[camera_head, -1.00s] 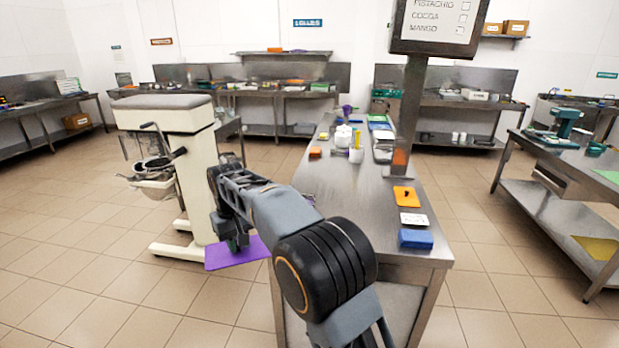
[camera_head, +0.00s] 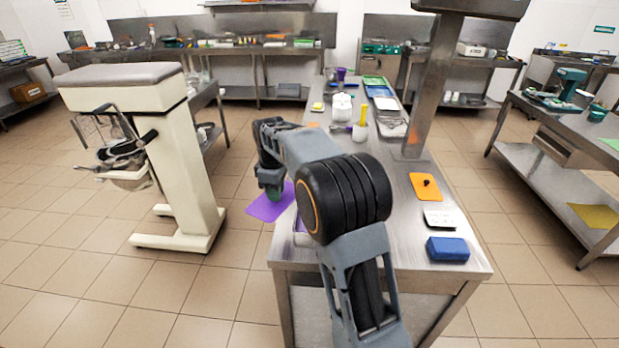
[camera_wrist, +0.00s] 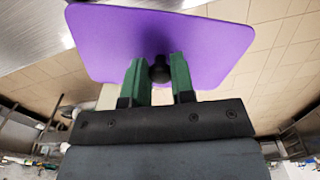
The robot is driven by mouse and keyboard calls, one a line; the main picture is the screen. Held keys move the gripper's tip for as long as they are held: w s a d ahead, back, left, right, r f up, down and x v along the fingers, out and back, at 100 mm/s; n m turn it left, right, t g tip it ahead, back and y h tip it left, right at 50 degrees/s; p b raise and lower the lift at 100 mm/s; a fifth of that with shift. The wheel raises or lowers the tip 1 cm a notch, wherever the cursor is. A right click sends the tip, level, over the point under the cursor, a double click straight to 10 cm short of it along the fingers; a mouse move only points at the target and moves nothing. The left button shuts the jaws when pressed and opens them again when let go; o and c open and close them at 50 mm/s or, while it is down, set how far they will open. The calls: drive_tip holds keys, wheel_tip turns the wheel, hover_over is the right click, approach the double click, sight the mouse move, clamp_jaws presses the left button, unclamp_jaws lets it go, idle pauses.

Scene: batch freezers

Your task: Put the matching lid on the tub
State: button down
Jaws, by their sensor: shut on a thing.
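My gripper (camera_wrist: 158,80) is shut on the dark knob of a flat purple lid (camera_wrist: 110,40) and holds it out beyond its green fingers in the wrist view. In the head view the purple lid (camera_head: 266,207) hangs at the left edge of the steel table, beside my gripper (camera_head: 271,188). A second lid, orange with a dark knob (camera_head: 421,187), lies on the right side of the table.
The steel table (camera_head: 385,240) carries a blue block (camera_head: 447,249), a white card (camera_head: 439,218) and a post (camera_head: 432,90) on its right side. White containers (camera_head: 341,107) and trays (camera_head: 391,122) stand farther back. A cream mixer (camera_head: 160,160) stands left on the floor.

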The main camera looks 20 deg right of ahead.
drive_tip(key=s+d+n+p, duration=0.2)
drive_tip(key=d+n, duration=0.2)
drive_tip(key=d, duration=0.5)
wheel_tip(320, 180, down, 6)
drive_tip(key=b, duration=0.5)
drive_tip(key=shift+s+d+n, duration=0.3)
drive_tip(key=shift+s+n, duration=0.1)
drive_tip(key=shift+d+f, duration=0.15)
drive_tip(key=shift+f, duration=0.05)
idle(2.3)
drive_tip(key=shift+c, duration=2.1)
unclamp_jaws()
drive_tip(key=shift+r+p, duration=0.1)
drive_tip(key=shift+p, duration=0.25)
